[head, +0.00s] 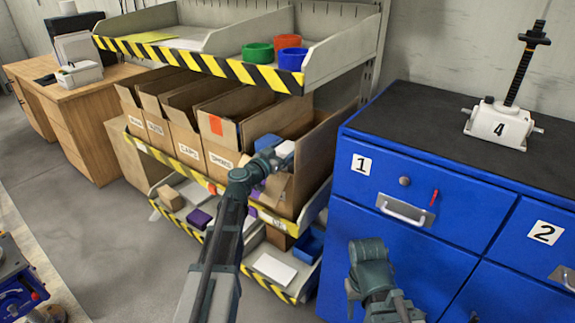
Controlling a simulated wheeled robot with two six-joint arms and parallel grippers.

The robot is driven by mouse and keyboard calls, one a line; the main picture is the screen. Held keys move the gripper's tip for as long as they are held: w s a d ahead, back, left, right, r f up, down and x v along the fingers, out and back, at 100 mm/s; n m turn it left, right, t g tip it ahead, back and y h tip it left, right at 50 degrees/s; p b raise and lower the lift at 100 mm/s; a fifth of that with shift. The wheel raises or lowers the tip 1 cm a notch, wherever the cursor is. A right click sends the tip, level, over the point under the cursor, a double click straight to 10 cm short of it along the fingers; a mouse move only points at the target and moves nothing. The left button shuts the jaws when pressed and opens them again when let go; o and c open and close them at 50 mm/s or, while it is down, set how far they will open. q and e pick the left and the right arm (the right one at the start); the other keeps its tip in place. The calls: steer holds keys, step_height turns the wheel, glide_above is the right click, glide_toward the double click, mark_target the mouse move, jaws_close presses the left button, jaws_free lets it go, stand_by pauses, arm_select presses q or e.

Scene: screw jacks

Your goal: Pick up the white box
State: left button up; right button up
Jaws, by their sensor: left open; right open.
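A small white box-like item (286,149) shows at the open top of the rightmost cardboard bin (318,150) on the middle shelf. My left gripper (272,158) is open right beside it, at the bin's front. The gripper partly hides the item, and I cannot tell if they touch. Two other white things show: a white container (80,74) on the wooden desk and a flat white item (275,270) on the bottom shelf. My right gripper (368,265) is open, in front of the blue cabinet and away from the bins.
The blue cabinet (385,180) stands close on the right, with a white screw jack (498,126) on its black top. Grey floor (90,235) is clear at left.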

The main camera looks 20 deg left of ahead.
arm_select(q)
jaws_close()
stand_by(0.4)
